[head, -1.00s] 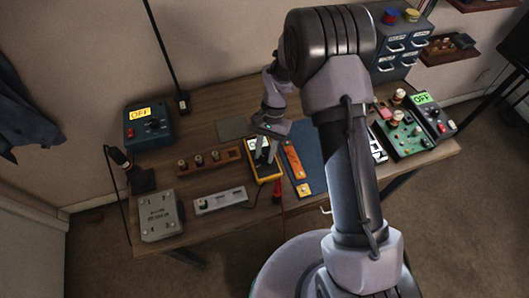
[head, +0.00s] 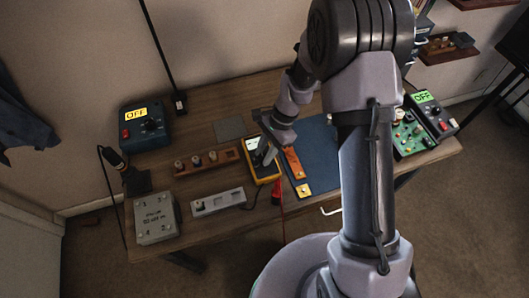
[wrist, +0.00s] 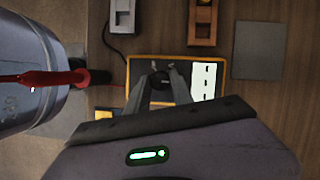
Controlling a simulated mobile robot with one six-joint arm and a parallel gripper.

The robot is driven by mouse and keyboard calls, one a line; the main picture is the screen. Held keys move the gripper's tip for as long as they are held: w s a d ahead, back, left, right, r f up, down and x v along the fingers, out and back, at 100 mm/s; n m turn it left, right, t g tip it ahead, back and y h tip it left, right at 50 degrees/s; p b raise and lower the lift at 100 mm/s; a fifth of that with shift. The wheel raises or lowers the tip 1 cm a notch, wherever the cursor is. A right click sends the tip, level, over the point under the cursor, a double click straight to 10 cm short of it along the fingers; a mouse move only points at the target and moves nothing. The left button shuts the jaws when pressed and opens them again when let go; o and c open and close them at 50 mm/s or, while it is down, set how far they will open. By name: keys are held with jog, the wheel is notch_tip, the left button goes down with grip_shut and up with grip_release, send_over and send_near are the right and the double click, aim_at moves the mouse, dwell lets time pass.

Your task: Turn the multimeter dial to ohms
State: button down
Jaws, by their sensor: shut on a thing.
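The yellow-framed multimeter (head: 263,174) lies on the table just left of the blue mat. In the wrist view, its dark face and pale display (wrist: 204,80) show beyond my fingers. The dark round dial (wrist: 160,79) sits between the fingertips, partly hidden by them. My gripper (wrist: 160,82) is shut on the dial. In the head view, my gripper (head: 265,156) reaches the multimeter from the right and covers part of its face. The dial's pointer and markings are too small to read.
A wooden knob rack (head: 207,161) and grey strip (head: 218,201) lie left of the multimeter. A red probe (head: 277,190) is near its front. An orange strip (head: 293,162) lies on the blue mat (head: 321,165) to the right. A grey pad (head: 229,130) lies behind.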

dwell(0.4)
jog(key=c, duration=1.1)
grip_release()
jog(key=p+v, duration=0.5)
jog(key=v, duration=1.2)
jog(key=shift+r, duration=0.25)
jog(key=shift+s, duration=0.1)
